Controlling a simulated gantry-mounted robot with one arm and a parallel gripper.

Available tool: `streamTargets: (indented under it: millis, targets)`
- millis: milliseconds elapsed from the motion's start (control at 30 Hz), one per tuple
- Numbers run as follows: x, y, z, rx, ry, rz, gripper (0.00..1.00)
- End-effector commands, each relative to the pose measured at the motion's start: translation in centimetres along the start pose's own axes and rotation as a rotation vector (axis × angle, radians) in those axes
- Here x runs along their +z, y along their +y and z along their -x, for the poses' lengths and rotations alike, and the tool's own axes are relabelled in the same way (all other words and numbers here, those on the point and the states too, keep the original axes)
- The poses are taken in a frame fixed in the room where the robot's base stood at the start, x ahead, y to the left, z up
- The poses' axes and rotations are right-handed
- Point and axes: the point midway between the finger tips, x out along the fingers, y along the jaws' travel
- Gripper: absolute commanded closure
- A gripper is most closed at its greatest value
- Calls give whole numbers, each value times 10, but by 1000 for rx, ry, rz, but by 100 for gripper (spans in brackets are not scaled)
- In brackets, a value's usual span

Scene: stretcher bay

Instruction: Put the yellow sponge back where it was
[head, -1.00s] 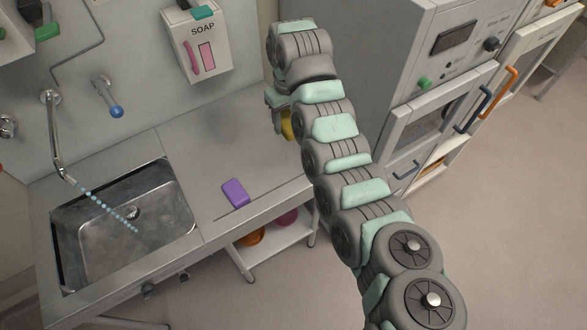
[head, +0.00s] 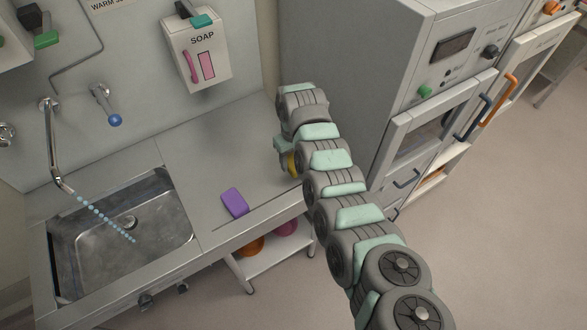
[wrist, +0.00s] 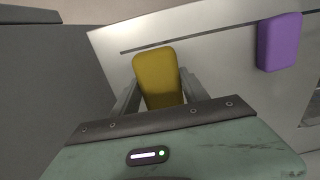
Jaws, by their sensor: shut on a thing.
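The yellow sponge (wrist: 158,78) is between the fingers of my gripper (wrist: 160,93) in the wrist view. My gripper is shut on it. In the head view only a small yellow part of the sponge (head: 292,163) shows, as my arm hides the rest. My gripper (head: 284,160) is at the right end of the steel counter (head: 205,150). Whether the sponge touches the counter, I cannot tell.
A purple sponge (head: 235,202) lies on the counter near its front edge, left of my gripper. The sink (head: 95,255) with running water is further left. A soap dispenser (head: 203,55) hangs on the wall. A grey cabinet (head: 350,80) stands close on the right.

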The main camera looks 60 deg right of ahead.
Motion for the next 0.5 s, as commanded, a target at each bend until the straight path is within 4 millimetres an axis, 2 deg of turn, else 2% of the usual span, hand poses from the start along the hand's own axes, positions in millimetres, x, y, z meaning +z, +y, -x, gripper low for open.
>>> streamTargets:
  millis: [100,367,500]
  targets:
    - [0,1,-12,1,-2,1,80]
    - [0,0,-27,0,-2,1,80]
    - [0,-1,-48,1,-4,2,80]
